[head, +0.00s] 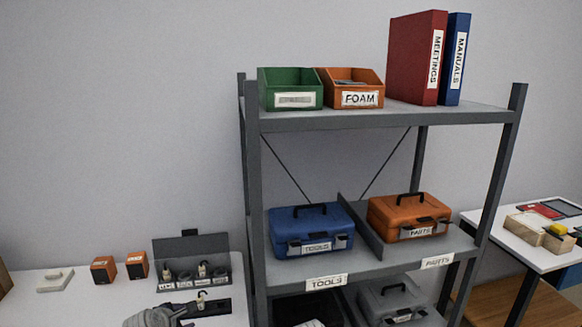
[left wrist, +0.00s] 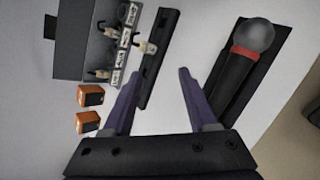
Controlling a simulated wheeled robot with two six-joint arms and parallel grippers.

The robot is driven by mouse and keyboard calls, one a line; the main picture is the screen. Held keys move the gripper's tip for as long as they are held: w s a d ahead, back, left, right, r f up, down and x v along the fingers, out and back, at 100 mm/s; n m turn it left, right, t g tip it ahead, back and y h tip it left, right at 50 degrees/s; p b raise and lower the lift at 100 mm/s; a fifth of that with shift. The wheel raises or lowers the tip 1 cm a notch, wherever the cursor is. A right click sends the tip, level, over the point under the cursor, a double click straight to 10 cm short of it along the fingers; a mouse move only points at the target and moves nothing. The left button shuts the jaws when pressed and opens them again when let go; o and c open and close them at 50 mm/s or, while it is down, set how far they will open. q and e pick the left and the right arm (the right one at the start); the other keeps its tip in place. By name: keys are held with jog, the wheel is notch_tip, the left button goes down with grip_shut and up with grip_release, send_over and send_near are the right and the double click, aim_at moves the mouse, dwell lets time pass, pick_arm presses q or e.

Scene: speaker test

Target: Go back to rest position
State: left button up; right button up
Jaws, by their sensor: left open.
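My left gripper (head: 184,313) is at the bottom left of the head view, over the white table (head: 70,307), and only partly in frame. In the left wrist view its two purple-grey fingers (left wrist: 158,78) are spread apart with nothing held. A dark bar (left wrist: 162,55) with a small hooked weight (left wrist: 146,46) lies beyond and between the fingers. A microphone (left wrist: 240,75) with a grey head and red ring lies on a black base to the right of the fingers. My right gripper is not in view.
A dark rack with small labelled weights (head: 190,262) and two orange speaker boxes (head: 103,269) stand on the table. A grey shelf unit (head: 380,119) to the right holds a blue toolbox (head: 310,227), an orange toolbox (head: 408,214), bins and binders. Another table (head: 545,257) is at far right.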

pick_arm(q)
jog(key=s+d+f+m+g, duration=0.1)
jog(key=d+m, duration=0.1)
jog(key=m, duration=0.1)
jog(key=s+d+f+m+g, duration=0.1)
jog(key=d+m, duration=0.1)
jog(key=m, duration=0.2)
jog(key=s+d+f+m+g, duration=0.1)
jog(key=s+d+f+m, duration=0.1)
jog(key=d+m, duration=0.1)
jog(key=shift+d+f+m+g+h, duration=0.1)
jog(key=shift+m+g+h, duration=0.2)
jog(key=shift+h, duration=0.1)
jog(key=s+d+f+m+g+y+b, duration=0.3)
jog(key=s+d+f+m+g+b, duration=0.3)
jog(key=s+d+f+m+b, duration=0.7)
jog(key=d+r+m+p, duration=0.1)
jog(key=r+m+p, duration=0.1)
jog(key=r+p, duration=0.6)
jog(key=s+d+r+m+p, duration=0.1)
jog(key=d+r+m+p, duration=0.1)
jog(key=r+p, duration=0.6)
jog(key=p, duration=0.3)
jog(key=shift+r+m, duration=0.3)
jog(key=shift+m, duration=0.1)
